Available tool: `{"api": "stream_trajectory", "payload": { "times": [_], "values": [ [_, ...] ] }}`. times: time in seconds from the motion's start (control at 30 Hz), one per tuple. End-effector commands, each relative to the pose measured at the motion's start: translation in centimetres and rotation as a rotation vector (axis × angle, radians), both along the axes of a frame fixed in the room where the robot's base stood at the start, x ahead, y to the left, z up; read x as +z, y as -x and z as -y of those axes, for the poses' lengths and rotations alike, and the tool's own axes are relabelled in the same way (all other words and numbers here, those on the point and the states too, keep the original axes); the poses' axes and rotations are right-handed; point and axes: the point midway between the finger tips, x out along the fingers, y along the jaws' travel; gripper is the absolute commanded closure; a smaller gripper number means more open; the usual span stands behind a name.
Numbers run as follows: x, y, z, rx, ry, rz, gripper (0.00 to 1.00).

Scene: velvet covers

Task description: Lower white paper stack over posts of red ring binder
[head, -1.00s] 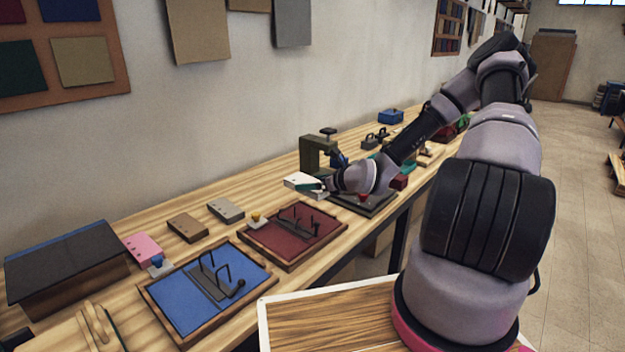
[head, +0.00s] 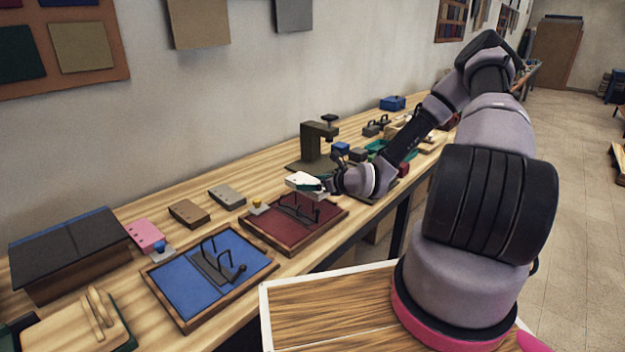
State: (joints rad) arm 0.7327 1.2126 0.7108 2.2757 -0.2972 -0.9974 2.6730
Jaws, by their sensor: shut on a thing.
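The white paper stack (head: 302,180) is held in my gripper (head: 323,185), which is shut on its right end. The stack is tilted in the picture and appears to be above the bench, near the back right part of the red ring binder. The red ring binder (head: 268,228) lies open on the bench in a wooden-edged frame, with dark upright posts (head: 300,207) at its middle. The stack appears apart from the posts. Its holes are too small to make out clearly, and my wrist hides the bench to the right.
A blue ring binder (head: 185,285) with posts lies nearer. Pink (head: 146,236), brown (head: 189,213) and grey (head: 227,197) stacks lie along the wall side. A dark green punch press (head: 314,145) stands behind my gripper. A dark-topped box (head: 70,245) is at the left.

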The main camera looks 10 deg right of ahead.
Motion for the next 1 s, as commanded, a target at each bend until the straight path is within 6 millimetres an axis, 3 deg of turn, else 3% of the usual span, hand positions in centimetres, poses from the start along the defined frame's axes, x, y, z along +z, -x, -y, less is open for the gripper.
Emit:
{"api": "stream_trajectory", "payload": {
  "times": [1.0],
  "values": [
    [-5.0, 0.0, 0.0, 0.0, -0.001, 0.002, 0.82]
  ]
}}
